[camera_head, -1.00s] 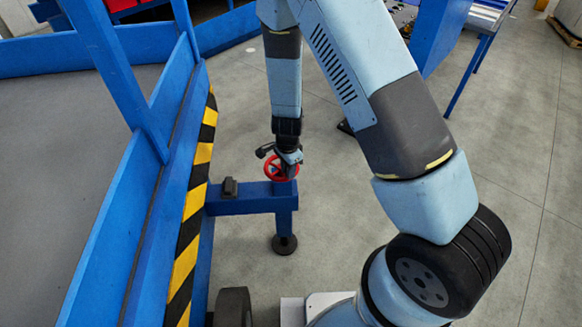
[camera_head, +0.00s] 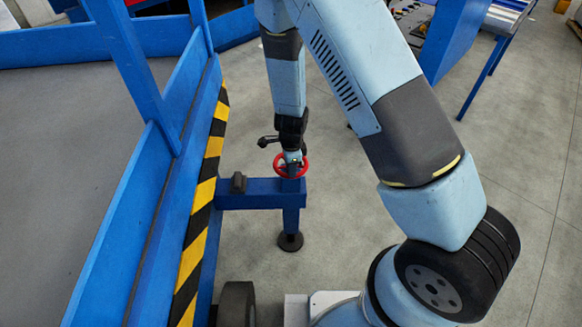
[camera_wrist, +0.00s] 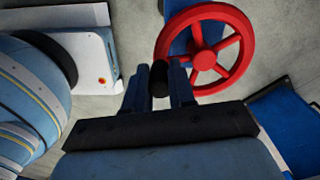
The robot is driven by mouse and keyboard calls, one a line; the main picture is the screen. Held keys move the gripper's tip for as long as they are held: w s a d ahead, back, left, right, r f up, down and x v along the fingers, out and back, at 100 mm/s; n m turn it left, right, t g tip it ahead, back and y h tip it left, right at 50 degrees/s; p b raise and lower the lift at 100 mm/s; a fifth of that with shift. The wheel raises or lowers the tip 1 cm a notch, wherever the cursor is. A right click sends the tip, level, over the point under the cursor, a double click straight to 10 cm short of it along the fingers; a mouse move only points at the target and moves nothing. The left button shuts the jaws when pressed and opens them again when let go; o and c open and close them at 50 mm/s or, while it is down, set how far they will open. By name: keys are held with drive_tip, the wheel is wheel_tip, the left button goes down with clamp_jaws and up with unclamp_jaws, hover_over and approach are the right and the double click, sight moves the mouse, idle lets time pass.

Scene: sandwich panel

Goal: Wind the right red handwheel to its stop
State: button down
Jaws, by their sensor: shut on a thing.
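The red handwheel (camera_head: 277,168) sits on top of the blue post at the end of a short blue beam, right of the striped rail. The wrist view shows its red rim, spokes and hub (camera_wrist: 204,60) at the top, right of centre. My gripper (camera_head: 292,156) is at the far side of the wheel, pointing down. In the wrist view my gripper (camera_wrist: 159,84) has its two fingers on either side of a black knob (camera_wrist: 160,72) beside the rim's left edge. It is shut on this knob. The knob's lower part is hidden.
The blue beam (camera_head: 262,191) carries a small black block (camera_head: 238,183) near the rail. A black-and-yellow striped rail (camera_head: 205,190) edges the blue frame on the left. Open grey floor (camera_head: 350,235) lies right of the post. A blue bench stands at upper right.

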drive_tip(key=shift+w, duration=0.2)
drive_tip(key=c, duration=0.9)
unclamp_jaws()
drive_tip(key=shift+s, duration=0.1)
drive_tip(key=shift+c, duration=0.2)
wheel_tip(320, 180, up, 14)
drive_tip(key=shift+f, duration=0.15)
